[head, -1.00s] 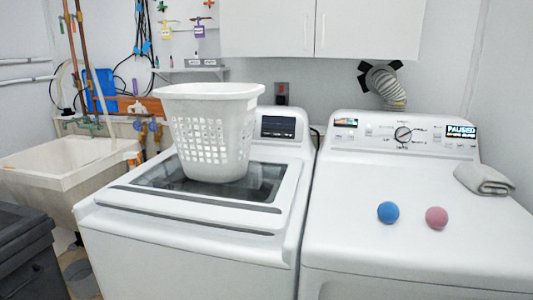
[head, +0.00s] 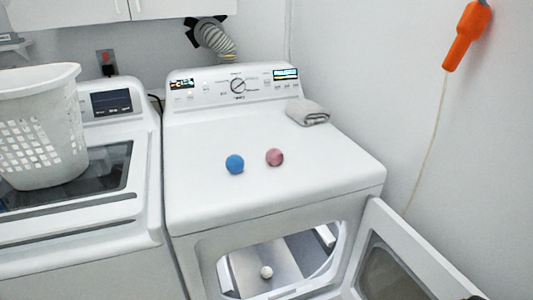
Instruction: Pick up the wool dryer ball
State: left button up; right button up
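A blue ball (head: 235,164) and a pink ball (head: 275,157) rest side by side, a little apart, on top of the white dryer (head: 205,210). A small whitish ball (head: 266,272) lies inside the dryer's opening, on the drum floor. I cannot tell from sight alone which ball is wool. The dryer door (head: 375,225) stands open, swung out to the right. Neither of my grippers can be made out in the head view.
A white laundry basket (head: 40,125) stands on the washer (head: 135,215) at left. An orange object (head: 466,38) with a cord hangs on the right wall. Most of the dryer top is clear.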

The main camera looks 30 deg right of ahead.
aim_at(274, 155)
jog(key=i+z, duration=0.15)
jog(key=z, duration=0.25)
jog(key=i+z, duration=0.2)
jog(key=z, duration=0.15)
